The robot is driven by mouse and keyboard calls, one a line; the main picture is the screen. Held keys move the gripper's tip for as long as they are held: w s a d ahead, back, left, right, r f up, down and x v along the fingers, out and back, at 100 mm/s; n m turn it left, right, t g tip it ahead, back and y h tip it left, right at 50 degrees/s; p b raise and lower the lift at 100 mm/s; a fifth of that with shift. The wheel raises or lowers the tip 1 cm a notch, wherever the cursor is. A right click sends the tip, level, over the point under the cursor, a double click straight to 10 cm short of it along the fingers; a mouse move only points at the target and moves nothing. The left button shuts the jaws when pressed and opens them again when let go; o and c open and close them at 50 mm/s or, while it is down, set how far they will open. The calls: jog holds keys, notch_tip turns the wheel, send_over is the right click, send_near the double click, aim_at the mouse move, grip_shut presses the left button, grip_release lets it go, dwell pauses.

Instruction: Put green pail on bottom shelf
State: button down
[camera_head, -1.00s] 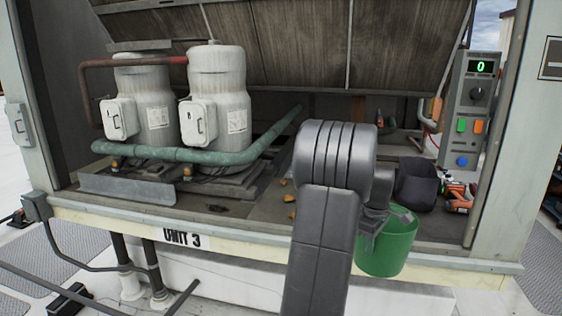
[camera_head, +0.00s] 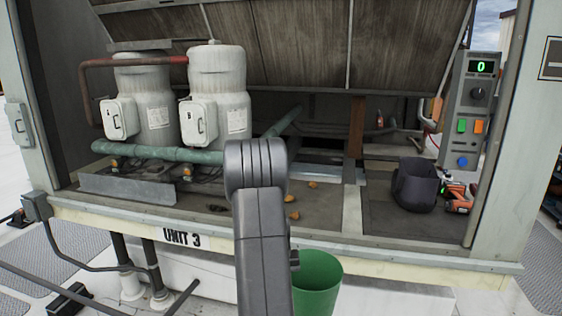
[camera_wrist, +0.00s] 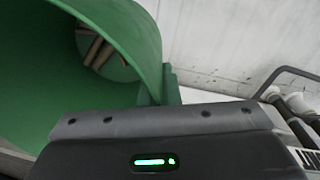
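The green pail (camera_head: 317,282) hangs in front of the cabinet's front edge, low in the head view and cut by the bottom of the picture. In the wrist view the pail (camera_wrist: 150,45) fills the upper left, with several brown pieces at its bottom. My gripper (camera_head: 294,260) is at the pail's left side, mostly hidden behind my arm. The pail has moved along with it, so it is shut on the pail; the fingertips are hidden. I cannot make out a bottom shelf in these views.
Several small orange-brown bits lie in the middle. A control box (camera_head: 472,105) is on the right post. Pipes run below the left front edge.

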jog(key=s+f, duration=0.5)
jog(key=f, duration=0.1)
jog(key=shift+a+f, duration=0.3)
jog(key=shift+a, duration=0.05)
jog(key=shift+d, duration=0.15)
